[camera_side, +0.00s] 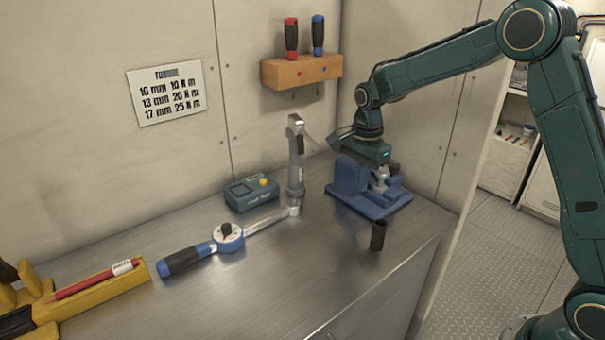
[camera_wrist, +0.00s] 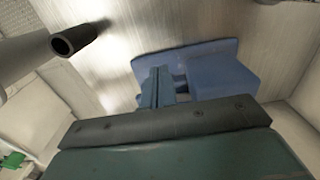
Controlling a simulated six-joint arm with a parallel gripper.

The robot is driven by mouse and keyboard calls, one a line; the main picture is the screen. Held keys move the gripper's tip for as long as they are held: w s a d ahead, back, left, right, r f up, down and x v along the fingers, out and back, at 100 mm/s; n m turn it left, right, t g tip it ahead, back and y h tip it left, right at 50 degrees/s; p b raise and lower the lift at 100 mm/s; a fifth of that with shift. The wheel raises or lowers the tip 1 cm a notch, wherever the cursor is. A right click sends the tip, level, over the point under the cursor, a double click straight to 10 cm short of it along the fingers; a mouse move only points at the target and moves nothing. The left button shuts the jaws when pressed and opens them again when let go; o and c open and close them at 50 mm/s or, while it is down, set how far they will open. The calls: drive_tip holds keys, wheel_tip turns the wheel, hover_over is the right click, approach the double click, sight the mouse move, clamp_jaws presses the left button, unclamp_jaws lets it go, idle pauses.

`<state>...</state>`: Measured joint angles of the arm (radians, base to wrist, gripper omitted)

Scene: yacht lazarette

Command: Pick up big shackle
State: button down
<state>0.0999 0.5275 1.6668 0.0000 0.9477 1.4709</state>
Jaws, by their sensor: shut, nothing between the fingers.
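I cannot make out a clear shackle in either view. A blue vise-like block on a base plate (camera_side: 372,203) stands at the right of the steel bench, with a small silver piece (camera_side: 381,180) at it, partly hidden and too small to identify. My gripper (camera_side: 380,168) points down at this block from above; I cannot tell if it touches. In the wrist view, the fingers of my gripper (camera_wrist: 157,88) are together with nothing held, in front of the blue block (camera_wrist: 225,76).
A black socket (camera_side: 377,236) stands near the bench's front edge. An upright grey tool (camera_side: 296,160), a teal box (camera_side: 251,194) and a torque wrench (camera_side: 228,238) are left of the block. A screwdriver rack (camera_side: 301,71) hangs above.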

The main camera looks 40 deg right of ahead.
sight(377, 173)
drive_tip(key=shift+d, duration=2)
drive_tip(key=shift+d, duration=0.15)
drive_tip(key=shift+d, duration=0.75)
drive_tip(key=shift+a, duration=0.1)
drive_tip(key=shift+a, duration=0.7)
drive_tip(key=a, duration=0.1)
drive_tip(key=a+r, duration=0.1)
drive_tip(key=shift+w+a, duration=0.1)
drive_tip(key=shift+a, duration=0.2)
wheel_tip(377, 173, up, 9)
